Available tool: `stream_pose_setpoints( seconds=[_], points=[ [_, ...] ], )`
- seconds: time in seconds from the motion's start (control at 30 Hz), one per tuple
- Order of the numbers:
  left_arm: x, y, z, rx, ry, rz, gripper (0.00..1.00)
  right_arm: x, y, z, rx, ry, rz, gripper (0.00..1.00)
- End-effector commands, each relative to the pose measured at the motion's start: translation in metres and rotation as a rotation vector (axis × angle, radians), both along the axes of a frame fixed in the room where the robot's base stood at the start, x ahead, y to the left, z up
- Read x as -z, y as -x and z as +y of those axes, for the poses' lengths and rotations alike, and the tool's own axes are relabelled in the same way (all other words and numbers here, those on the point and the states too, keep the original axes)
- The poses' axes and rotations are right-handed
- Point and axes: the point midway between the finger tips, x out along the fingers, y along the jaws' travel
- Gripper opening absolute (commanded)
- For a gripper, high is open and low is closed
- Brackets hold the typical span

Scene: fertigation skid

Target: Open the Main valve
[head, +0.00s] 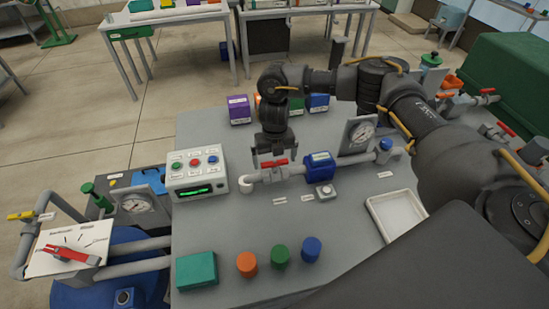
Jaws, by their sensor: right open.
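A valve with a red handle (274,163) sits on the grey pipe (294,171) that runs across the bench. The handle looks roughly in line with the pipe. My right gripper (272,157) points down just over this handle with its jaws open. I cannot tell whether the fingers touch the handle. The small labels near the pipe are too small to read, so I cannot confirm which valve is the Main one. My left gripper is not in view.
A control box (197,173) stands left of the valve, and a blue meter (319,165) and a gauge (359,134) stand right of it. A white tray (409,234) lies at right. A red selector lever (70,254) is at far left.

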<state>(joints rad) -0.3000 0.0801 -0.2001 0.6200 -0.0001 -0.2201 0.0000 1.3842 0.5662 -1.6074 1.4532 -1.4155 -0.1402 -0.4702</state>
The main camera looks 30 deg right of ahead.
Motion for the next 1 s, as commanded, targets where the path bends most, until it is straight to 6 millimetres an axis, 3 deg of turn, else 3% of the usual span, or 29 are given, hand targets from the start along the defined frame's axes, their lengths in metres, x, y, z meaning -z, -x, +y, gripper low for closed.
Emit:
stream_pose_setpoints(
  seconds=[0.17,0.5,0.7,1.0],
  points=[
    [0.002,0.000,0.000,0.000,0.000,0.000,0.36,-0.009,-0.001,0.000,-0.001,-0.002,-0.002,1.00],
    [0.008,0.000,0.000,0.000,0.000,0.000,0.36,-0.074,-0.001,0.000,-0.002,0.001,-0.006,1.00],
    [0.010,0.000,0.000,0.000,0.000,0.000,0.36,-0.100,0.000,0.000,-0.001,0.001,-0.003,1.00],
    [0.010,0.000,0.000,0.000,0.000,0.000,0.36,-0.108,0.000,0.000,0.000,0.000,0.000,1.00]
  ],
)
